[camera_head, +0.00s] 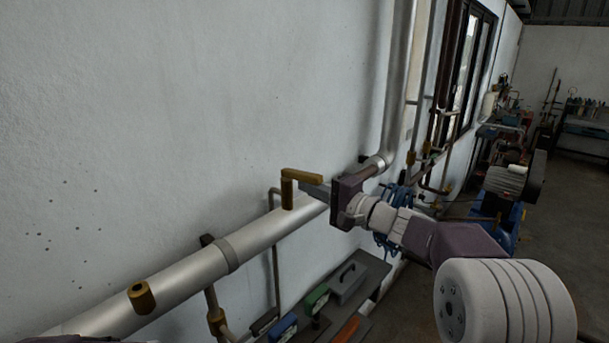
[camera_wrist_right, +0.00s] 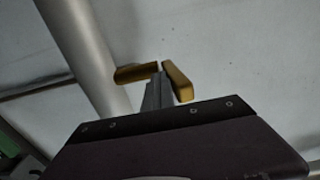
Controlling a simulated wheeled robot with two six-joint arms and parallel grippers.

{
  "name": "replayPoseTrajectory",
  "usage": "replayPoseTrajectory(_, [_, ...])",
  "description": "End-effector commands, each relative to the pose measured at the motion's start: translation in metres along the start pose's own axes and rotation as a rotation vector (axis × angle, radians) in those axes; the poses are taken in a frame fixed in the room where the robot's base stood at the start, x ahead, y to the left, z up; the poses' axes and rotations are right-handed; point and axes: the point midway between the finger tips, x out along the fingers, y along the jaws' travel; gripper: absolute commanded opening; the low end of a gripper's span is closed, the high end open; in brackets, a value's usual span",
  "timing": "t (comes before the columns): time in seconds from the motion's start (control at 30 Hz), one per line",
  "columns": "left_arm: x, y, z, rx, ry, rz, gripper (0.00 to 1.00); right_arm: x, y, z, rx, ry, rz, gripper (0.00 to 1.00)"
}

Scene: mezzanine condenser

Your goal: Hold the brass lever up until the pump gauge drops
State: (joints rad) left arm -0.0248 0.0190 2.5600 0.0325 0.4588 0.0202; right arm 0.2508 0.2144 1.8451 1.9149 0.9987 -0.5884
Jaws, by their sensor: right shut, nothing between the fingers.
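The brass lever (camera_head: 301,175) stands on the large silver pipe along the wall in the head view. Its upright part rises from the pipe and its handle points right, roughly level. My right gripper (camera_head: 311,188) is shut and empty, its fingertips close beside the lever and just below the handle. In the right wrist view the shut fingers (camera_wrist_right: 156,88) reach up to the brass lever (camera_wrist_right: 178,83); I cannot tell whether they touch it. I cannot make out the pump gauge.
The silver pipe (camera_head: 180,283) runs along the white wall, with a short brass fitting (camera_head: 141,296) nearer me. A grey toolbox (camera_head: 350,283) and other boxes sit below. A blue pump with a motor (camera_head: 506,180) stands at the right. The wall above the lever is clear.

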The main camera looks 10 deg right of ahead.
Motion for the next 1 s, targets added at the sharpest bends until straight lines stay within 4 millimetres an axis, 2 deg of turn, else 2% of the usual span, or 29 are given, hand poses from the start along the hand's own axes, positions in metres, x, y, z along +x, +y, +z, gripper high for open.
replayPoseTrajectory(0.63, [-0.01,0.0,-0.001,0.0,0.0,0.0,0.36,0.0,-0.025,0.0,-0.004,0.0,-0.01,0.0])
replayPoseTrajectory(1.0, [-0.009,0.0,-0.001,0.0,0.0,0.0,0.36,0.0,-0.025,0.0,-0.003,0.001,-0.011,0.0])
